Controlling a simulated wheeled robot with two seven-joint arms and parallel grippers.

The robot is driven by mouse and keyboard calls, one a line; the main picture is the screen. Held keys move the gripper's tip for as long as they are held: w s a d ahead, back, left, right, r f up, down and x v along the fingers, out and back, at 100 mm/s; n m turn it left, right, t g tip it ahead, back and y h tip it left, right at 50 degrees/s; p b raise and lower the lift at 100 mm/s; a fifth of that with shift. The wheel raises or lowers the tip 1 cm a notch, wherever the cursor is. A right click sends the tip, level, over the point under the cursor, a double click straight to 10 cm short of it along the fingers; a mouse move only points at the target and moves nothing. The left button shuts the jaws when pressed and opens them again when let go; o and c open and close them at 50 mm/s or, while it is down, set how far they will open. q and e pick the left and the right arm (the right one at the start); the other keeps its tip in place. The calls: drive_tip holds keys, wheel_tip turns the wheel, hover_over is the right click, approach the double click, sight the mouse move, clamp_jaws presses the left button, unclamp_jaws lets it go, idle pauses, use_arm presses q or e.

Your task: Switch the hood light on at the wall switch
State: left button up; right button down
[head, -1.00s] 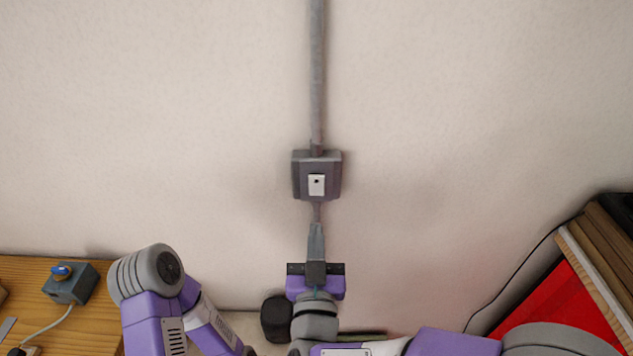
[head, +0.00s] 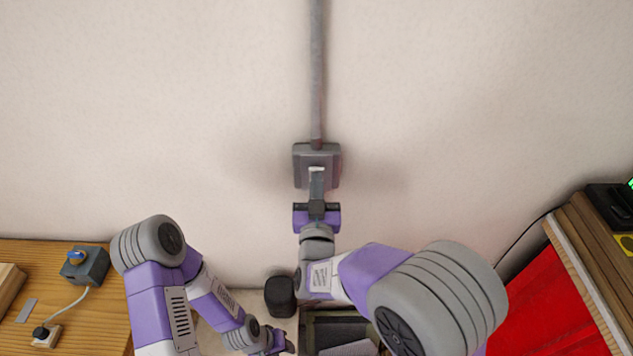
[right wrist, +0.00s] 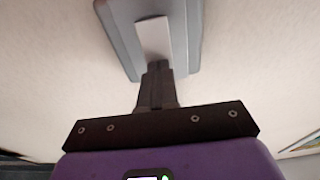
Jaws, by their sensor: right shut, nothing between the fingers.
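The wall switch is a grey box (head: 302,164) on the wall at the lower end of a vertical grey conduit (head: 318,70). Its white rocker (right wrist: 155,38) shows in the right wrist view. My right gripper (head: 317,172) is shut and empty, with its tips at the lower part of the rocker. The tips overlap the rocker's lower edge in the right wrist view; I cannot tell whether they touch it. The gripper hides much of the rocker in the head view. My left gripper (head: 278,343) is low in the head view, too small to read its jaws.
A wooden desk (head: 95,315) at the left holds a grey box with a blue knob (head: 85,265) and a cable. A wooden shelf with a red panel (head: 550,310) stands at the right. A dark rounded object (head: 280,296) is below the switch. The wall around the switch is clear.

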idle(0.3)
drive_tip(key=shift+w+r+g+p, duration=0.25)
drive_tip(key=shift+g+p, duration=0.15)
drive_tip(key=shift+p, duration=0.3)
drive_tip(key=shift+f, duration=0.1)
drive_tip(key=shift+s, duration=0.1)
